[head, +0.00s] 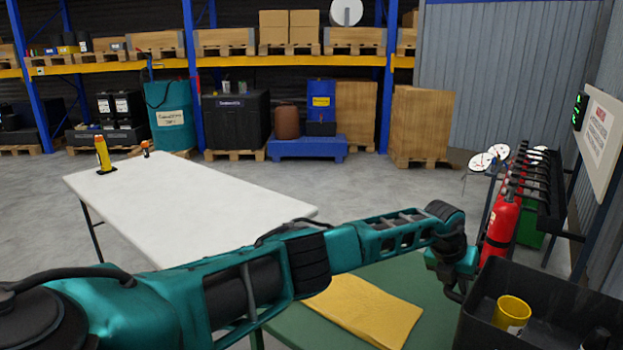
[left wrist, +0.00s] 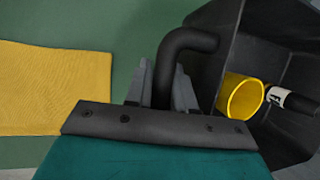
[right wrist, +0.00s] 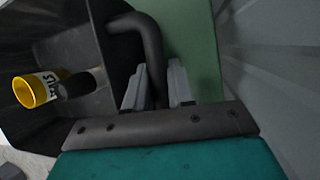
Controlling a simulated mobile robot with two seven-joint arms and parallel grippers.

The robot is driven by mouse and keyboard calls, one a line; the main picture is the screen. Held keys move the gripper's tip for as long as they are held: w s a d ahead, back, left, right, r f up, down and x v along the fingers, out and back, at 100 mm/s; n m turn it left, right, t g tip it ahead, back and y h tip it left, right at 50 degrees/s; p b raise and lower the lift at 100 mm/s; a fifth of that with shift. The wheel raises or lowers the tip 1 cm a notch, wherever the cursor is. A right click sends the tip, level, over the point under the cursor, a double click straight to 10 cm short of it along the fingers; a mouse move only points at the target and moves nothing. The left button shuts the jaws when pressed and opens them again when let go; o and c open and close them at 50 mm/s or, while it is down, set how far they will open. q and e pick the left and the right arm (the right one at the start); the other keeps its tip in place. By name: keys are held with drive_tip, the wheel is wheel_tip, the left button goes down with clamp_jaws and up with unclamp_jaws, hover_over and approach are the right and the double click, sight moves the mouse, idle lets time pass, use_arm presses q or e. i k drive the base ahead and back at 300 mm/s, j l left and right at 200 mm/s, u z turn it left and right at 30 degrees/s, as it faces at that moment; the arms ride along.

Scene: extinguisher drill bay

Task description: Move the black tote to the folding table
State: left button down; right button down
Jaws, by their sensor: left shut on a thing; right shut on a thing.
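The black tote (head: 535,285) is at the lower right of the head view, at the green surface; I cannot tell whether it rests on it. It holds a yellow cup (head: 511,312) and a dark cylinder, clearer in the left wrist view (left wrist: 290,100). My left gripper (left wrist: 163,88) is shut on one bent black handle of the tote (left wrist: 222,30). My right gripper (right wrist: 157,90) is shut on another bent handle, seen only in the right wrist view. The white folding table (head: 190,195) stands at left in the head view, beyond my left arm.
A yellow cloth (head: 365,309) lies on the green surface (head: 425,280) beside the tote. A yellow object (head: 103,155) and a small orange item (head: 146,148) are at the folding table's far end; its middle is bare. Red extinguishers (head: 500,225) stand in a rack at right.

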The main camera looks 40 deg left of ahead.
sight(189, 209)
drive_tip(key=k+j, duration=0.1)
drive_tip(key=j, duration=2.2)
drive_tip(key=k+j+u, duration=0.1)
drive_tip(key=j, duration=1.05)
drive_tip(key=k, duration=0.05)
